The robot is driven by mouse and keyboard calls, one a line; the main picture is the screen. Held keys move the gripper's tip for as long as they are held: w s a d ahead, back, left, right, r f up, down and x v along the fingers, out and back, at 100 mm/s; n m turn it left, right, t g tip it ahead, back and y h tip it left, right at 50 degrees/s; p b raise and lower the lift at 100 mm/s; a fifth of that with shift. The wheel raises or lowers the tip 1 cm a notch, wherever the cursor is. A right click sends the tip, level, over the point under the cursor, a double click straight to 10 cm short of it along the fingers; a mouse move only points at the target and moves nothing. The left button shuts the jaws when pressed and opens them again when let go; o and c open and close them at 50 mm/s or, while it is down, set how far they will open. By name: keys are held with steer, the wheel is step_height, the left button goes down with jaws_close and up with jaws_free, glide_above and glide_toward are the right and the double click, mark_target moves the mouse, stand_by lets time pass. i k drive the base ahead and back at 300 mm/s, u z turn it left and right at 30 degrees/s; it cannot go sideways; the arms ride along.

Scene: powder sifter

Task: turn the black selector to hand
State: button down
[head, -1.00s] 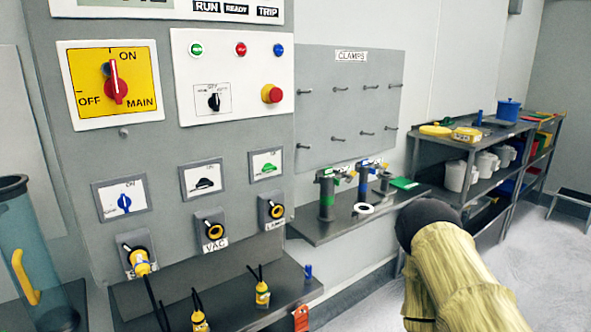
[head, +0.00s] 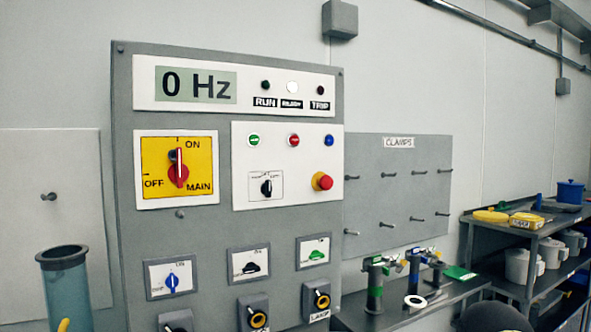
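The black selector (head: 266,187) is a small knob on a white label plate, in the lower left of the white control panel (head: 240,160). Its pointer looks about upright; the small lettering around it is too blurred to read. Green, red and blue buttons sit above it, and a red emergency button (head: 322,181) on a yellow base sits to its right. My gripper does not show in the head view. Only a dark rounded part of my arm shows at the bottom right, well away from the selector.
The red main switch (head: 178,170) on its yellow plate is left of the panel, pointing to ON. Blue, black and green knobs sit below. A display (head: 195,85) reads 0 Hz. A clamp board (head: 400,190) and a shelf with fittings stand to the right.

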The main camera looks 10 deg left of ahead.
mark_target(266, 190)
steer(key=z, duration=2.2)
steer(key=k, duration=0.7)
steer(key=u, duration=1.65)
